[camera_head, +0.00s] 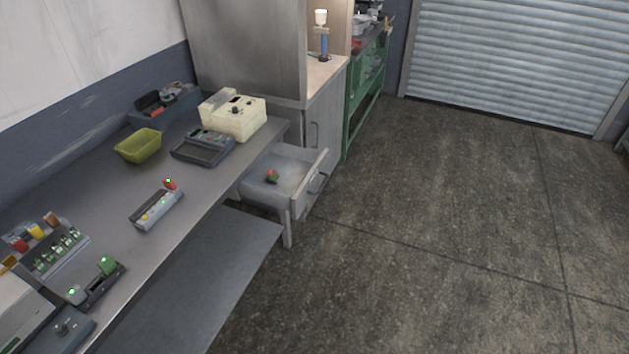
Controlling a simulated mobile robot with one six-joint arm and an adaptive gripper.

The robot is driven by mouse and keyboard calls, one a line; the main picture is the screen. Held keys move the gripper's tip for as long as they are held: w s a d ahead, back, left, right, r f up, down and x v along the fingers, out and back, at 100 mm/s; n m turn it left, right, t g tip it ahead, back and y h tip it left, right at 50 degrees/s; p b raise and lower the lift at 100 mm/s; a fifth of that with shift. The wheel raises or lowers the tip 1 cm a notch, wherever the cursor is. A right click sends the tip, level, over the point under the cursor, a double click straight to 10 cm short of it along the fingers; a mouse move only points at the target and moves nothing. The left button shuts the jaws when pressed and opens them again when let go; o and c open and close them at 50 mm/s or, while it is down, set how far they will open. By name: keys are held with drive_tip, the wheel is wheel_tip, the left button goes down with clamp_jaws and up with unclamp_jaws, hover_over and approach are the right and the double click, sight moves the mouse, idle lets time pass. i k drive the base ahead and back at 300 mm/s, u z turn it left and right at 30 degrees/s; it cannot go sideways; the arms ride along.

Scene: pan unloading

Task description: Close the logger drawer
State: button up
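The drawer (300,192) is a grey metal drawer below the far end of the long workbench. It is pulled out to the right, with its inside showing. Its front panel carries a bar handle (317,184) on the outer face. A small red and green object (271,176) lies inside on the drawer floor. The back of the drawer is hidden under the bench top. My gripper is not in view.
The grey workbench (105,188) holds a yellow-green basket (138,146), a cream device (233,114), a dark tray-like device (203,148) and a button box (156,209). A metal cabinet (325,122) stands behind the drawer. The concrete floor (450,210) to the right is clear.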

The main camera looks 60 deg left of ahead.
sight(301, 170)
drive_tip(key=u, duration=2.3)
drive_tip(key=i, duration=1.05)
drive_tip(key=z, duration=0.05)
